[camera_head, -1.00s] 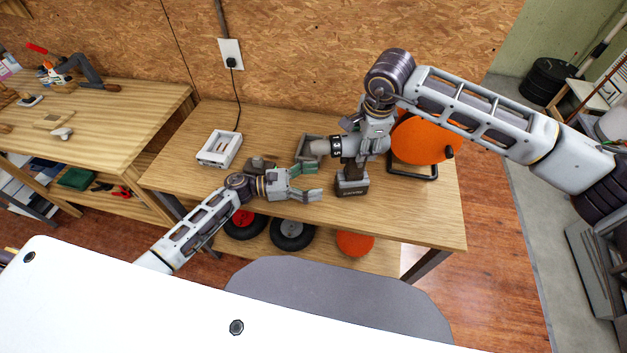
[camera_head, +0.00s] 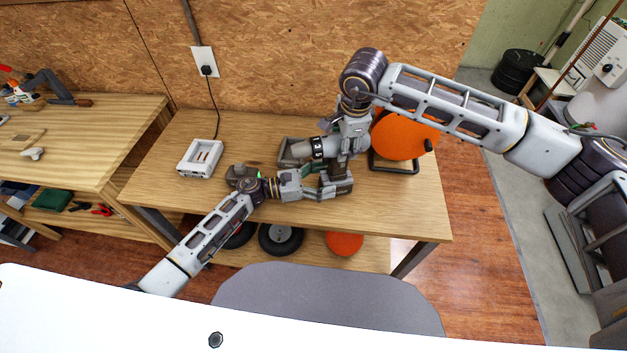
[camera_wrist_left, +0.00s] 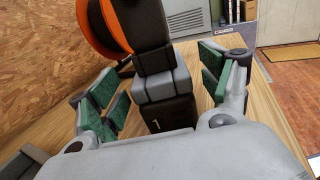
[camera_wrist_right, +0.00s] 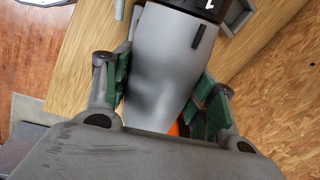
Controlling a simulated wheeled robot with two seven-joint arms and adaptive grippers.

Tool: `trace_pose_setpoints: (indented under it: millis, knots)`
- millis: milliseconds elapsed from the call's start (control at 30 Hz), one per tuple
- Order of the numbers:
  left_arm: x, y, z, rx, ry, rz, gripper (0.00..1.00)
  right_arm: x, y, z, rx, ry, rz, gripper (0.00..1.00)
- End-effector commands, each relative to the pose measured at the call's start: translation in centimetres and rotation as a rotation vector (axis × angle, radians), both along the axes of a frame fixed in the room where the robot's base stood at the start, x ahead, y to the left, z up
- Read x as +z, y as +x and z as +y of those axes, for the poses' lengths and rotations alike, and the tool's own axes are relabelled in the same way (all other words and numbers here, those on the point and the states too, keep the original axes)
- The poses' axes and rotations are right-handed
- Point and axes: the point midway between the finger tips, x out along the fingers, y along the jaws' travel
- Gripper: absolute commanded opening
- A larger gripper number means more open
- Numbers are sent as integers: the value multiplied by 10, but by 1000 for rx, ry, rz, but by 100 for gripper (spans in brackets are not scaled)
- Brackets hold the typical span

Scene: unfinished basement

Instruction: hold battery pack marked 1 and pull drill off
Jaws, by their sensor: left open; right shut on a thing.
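The drill (camera_head: 318,148) has a grey and black body and stands upright on the workbench. Its battery pack (camera_wrist_left: 170,115), dark with a grey top and marked 1, is at the foot of the handle, joined to it. My left gripper (camera_head: 327,186) is open, low at the pack; in the left wrist view its green-padded fingers stand either side of the pack, with gaps showing. My right gripper (camera_wrist_right: 163,88) is shut on the drill's grey body, from above. In the head view my left fingers partly hide the pack.
On the workbench (camera_head: 400,205) a white charger (camera_head: 200,158) with a cable stands at left. A dark block (camera_head: 238,172) lies near my left wrist, and a grey tray (camera_head: 288,152) is behind the drill. An orange reel (camera_head: 405,137) on a black stand is at right.

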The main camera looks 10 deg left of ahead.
Motion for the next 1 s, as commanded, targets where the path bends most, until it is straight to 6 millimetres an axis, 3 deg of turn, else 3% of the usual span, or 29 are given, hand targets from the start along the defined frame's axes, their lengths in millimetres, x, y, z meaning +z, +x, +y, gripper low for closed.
trace_pose_setpoints:
  millis: [300,767,1000]
  knots:
    - [0,11,-29,0,-1,-1,79,0,0,0,0,0,-1,0]
    - [0,13,-34,0,1,-1,79,0,0,0,0,0,-1,0]
    - [0,13,-34,0,1,-1,48,0,0,0,0,0,-1,0]
